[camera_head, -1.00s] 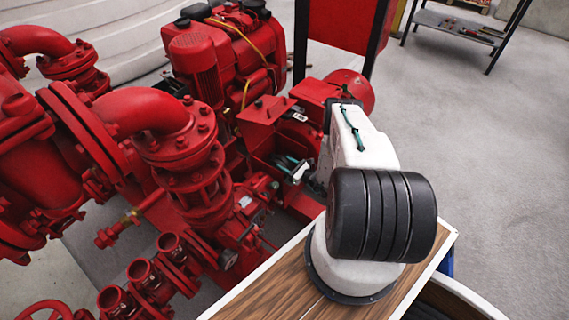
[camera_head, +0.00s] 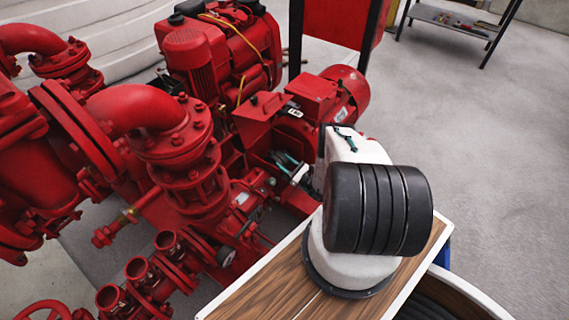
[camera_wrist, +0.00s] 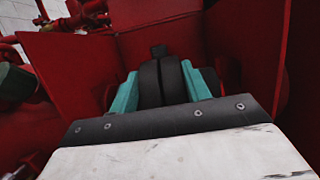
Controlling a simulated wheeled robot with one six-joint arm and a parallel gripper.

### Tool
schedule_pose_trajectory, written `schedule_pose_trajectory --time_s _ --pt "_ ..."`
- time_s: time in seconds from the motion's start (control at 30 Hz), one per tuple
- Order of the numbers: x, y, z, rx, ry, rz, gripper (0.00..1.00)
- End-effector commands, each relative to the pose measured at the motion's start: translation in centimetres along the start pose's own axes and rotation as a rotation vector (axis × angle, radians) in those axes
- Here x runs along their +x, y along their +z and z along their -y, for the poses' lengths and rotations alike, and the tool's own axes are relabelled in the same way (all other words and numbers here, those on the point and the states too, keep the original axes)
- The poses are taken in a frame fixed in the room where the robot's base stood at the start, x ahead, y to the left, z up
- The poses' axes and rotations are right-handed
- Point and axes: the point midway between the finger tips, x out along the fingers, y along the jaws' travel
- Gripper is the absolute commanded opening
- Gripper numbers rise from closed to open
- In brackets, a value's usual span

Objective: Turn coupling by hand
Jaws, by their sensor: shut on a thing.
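The coupling (camera_wrist: 161,82) is a dark, ribbed round part inside a red guard housing, seen in the wrist view. My gripper (camera_wrist: 162,88) has two teal fingers, one on each side of the coupling, and is shut on it. In the head view my gripper (camera_head: 289,166) reaches into the gap between the red pump and the red motor (camera_head: 348,86). The coupling is hidden there by the housing and my arm.
Red guard walls (camera_wrist: 245,45) stand close on both sides of my gripper. The raised red guard cover (camera_head: 262,118) is behind it. Red pipes and flanges (camera_head: 180,130) crowd the left. Grey floor (camera_head: 480,140) is open on the right.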

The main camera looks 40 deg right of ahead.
Motion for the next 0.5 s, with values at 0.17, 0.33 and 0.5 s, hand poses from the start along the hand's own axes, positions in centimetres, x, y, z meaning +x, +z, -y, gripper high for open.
schedule_pose_trajectory --time_s 0.17,0.33,0.5 --pt "-0.05 0.03 0.11 -0.001 -0.002 0.002 0.24" --pt "-0.05 0.03 0.11 -0.001 -0.002 0.001 0.24" --pt "-0.03 0.02 0.08 -0.001 -0.002 0.001 0.69"
